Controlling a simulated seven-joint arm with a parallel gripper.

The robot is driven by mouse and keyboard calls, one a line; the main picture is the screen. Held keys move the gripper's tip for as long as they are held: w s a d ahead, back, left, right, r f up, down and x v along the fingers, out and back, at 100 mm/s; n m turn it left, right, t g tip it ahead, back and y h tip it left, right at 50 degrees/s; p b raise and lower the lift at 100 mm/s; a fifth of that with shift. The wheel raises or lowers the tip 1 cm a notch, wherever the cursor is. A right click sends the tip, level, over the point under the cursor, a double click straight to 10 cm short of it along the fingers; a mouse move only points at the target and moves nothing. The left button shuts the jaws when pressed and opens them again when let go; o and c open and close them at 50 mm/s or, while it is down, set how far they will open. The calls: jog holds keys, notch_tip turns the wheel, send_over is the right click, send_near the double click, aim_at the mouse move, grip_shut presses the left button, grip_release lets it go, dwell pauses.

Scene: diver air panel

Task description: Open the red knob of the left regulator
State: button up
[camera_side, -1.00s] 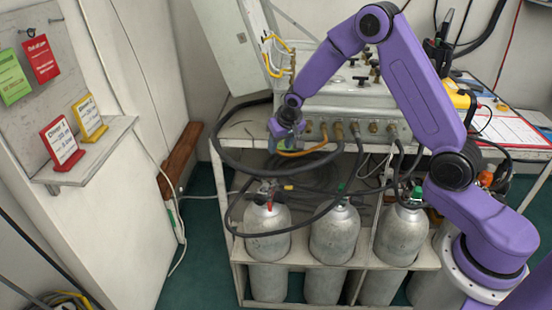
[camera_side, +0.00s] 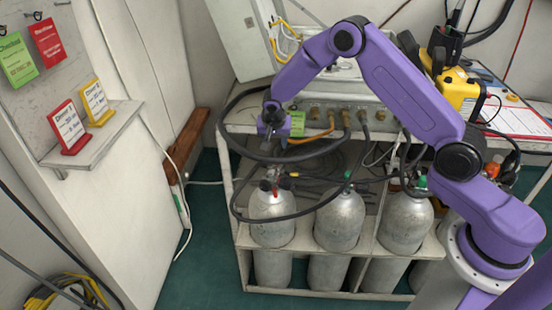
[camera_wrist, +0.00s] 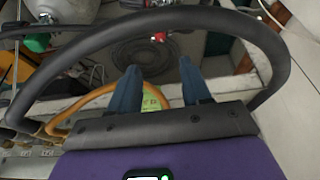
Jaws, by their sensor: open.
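The left cylinder (camera_side: 271,218) stands in the lower rack with a regulator on its top. A small red knob (camera_side: 275,192) shows there, and a red knob (camera_wrist: 160,38) also shows beyond my fingers in the wrist view. The regulator's details are too small to tell.
A thick black hose (camera_wrist: 252,45) loops around my gripper in the wrist view. An orange hose (camera_side: 310,137) runs beside it. Two more cylinders (camera_side: 339,218) (camera_side: 404,222) stand to the right. A wall shelf (camera_side: 95,140) with cards is at left.

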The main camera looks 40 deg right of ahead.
aim_at(276, 161)
jog(key=x, duration=1.1)
jog(key=shift+f, duration=0.35)
grip_shut()
